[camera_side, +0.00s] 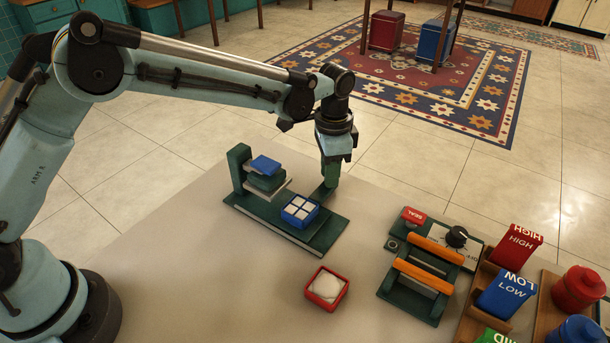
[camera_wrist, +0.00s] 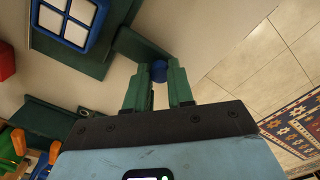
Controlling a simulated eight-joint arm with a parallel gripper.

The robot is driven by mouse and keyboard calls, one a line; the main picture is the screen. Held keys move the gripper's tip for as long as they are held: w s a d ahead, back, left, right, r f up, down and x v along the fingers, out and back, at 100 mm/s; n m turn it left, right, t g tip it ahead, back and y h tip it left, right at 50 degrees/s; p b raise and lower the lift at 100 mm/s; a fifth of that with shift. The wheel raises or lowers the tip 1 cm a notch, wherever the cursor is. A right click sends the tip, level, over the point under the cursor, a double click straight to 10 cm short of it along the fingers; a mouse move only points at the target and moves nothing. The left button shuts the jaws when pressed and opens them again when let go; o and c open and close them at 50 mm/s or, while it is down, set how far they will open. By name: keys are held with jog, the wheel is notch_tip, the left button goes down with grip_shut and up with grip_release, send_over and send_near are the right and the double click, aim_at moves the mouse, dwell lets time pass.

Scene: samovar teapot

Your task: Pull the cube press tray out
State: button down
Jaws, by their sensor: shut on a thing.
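The cube press has a green base (camera_side: 325,236), a green upright and a blue-topped press head (camera_side: 264,167). Its blue-framed tray (camera_side: 300,211), with white squares inside, sits on the base to the right of the head, clear of it. The tray also shows in the wrist view (camera_wrist: 67,22), at upper left. My gripper (camera_side: 328,190) points down behind the tray's right side. In the wrist view its green fingers (camera_wrist: 158,80) are shut on a round blue knob (camera_wrist: 159,69) at the end of a green bar. The fingers hide the knob in the side view.
A red-framed tray (camera_side: 326,288) with white contents lies in front of the press. Bare table lies left of the press.

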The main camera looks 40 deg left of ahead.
jog(key=d, duration=0.2)
jog(key=shift+d, duration=0.35)
jog(key=c, duration=1)
grip_release()
notch_tip(320, 180, up, 12)
jog(key=shift+r, duration=0.1)
